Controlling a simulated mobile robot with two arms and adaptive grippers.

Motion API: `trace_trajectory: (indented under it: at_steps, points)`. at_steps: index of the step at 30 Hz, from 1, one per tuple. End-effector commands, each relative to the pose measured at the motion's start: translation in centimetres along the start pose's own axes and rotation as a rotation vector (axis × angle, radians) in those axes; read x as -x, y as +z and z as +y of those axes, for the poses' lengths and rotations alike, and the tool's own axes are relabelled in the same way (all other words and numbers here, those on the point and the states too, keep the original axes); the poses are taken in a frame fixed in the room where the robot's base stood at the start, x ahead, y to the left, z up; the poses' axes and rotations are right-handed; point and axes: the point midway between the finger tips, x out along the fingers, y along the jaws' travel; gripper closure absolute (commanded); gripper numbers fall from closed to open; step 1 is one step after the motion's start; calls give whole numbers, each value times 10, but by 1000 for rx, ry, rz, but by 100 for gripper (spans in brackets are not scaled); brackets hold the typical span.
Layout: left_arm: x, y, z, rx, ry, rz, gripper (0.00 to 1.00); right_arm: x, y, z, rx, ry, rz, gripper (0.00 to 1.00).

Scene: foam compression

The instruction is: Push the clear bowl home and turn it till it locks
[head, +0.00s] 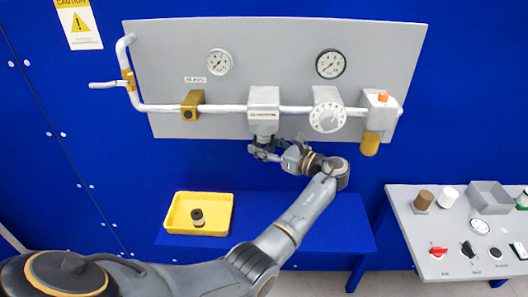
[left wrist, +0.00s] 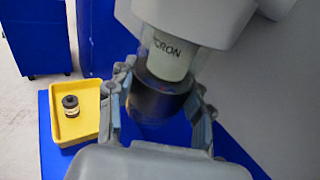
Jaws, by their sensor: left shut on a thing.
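The grey filter housing (head: 263,97) sits on the white pipe in the middle of the panel. In the left wrist view its pale neck (left wrist: 168,55) carries dark lettering that ends in "CRON". Directly below the neck is the bowl (left wrist: 155,104), a dark, smoky, see-through cup. It is upright and in line with the neck; I cannot tell whether it is seated or locked. My left gripper (head: 264,149) is under the housing, with one finger on each side of the bowl, shut on it. The gripper mostly hides the bowl in the head view. My right gripper is out of view.
A yellow tray (head: 227,222) on the blue bench (head: 335,225) holds a small black-and-cream cylinder (head: 197,216). A white dial unit (head: 327,112) and a gold-bowled unit (head: 371,140) are right of the housing. A grey control table (head: 430,228) stands at right.

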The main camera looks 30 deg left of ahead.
Motion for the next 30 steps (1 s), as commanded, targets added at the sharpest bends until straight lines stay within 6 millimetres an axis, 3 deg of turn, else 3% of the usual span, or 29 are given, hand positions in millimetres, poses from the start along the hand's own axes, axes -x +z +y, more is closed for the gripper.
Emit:
trace_trajectory:
  at_steps: [28, 29, 30]
  points:
    - [0, 2, 0, 8, 82, -3, 87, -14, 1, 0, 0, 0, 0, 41]
    - [0, 2, 0, 7, 82, -2, 43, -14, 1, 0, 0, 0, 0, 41]
    - [0, 1, 0, 7, 82, -2, 35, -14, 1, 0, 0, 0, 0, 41]
